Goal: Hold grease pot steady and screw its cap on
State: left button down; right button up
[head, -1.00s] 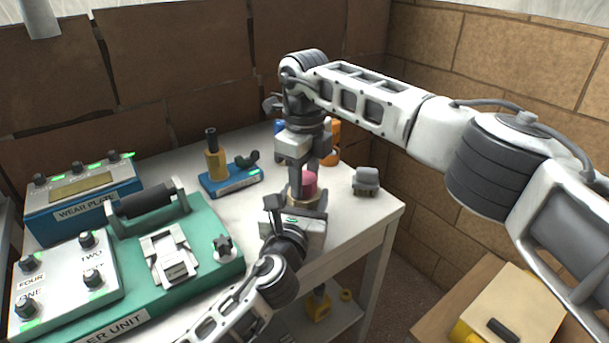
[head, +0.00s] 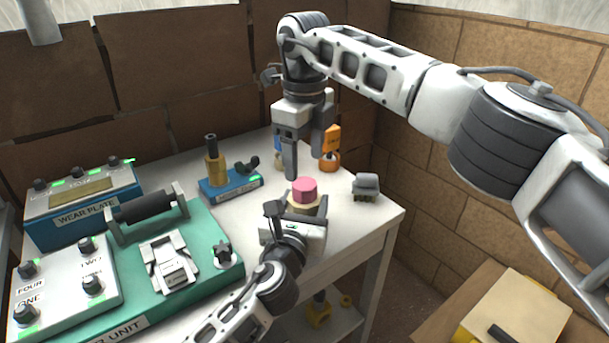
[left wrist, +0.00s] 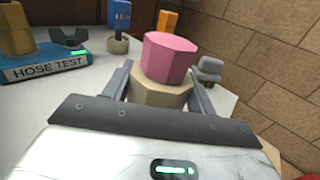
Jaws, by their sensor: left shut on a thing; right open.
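The grease pot (head: 302,208) is a tan, faceted pot near the front right of the white table. In the left wrist view the pot (left wrist: 158,91) stands upright between my left fingers. How tightly the cap is seated cannot be told. My left gripper (head: 298,215) is shut on the pot from the front. My right gripper (head: 305,160) is open and empty above and behind the cap, apart from it, fingers pointing down.
A grey block-like part (head: 366,186) sits right of the pot near the table's right edge. A blue hose test stand (head: 231,186) is to the left. An orange-topped item (head: 331,150) stands behind. The green unit (head: 205,235) fills the left front.

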notch_tip(320, 180, up, 6)
jog(key=shift+f, duration=0.1)
pick_arm(q)
jog(key=shift+c, duration=2)
grip_release()
jog(key=v, duration=1.6)
pick_arm(e)
jog(key=shift+s, duration=0.1)
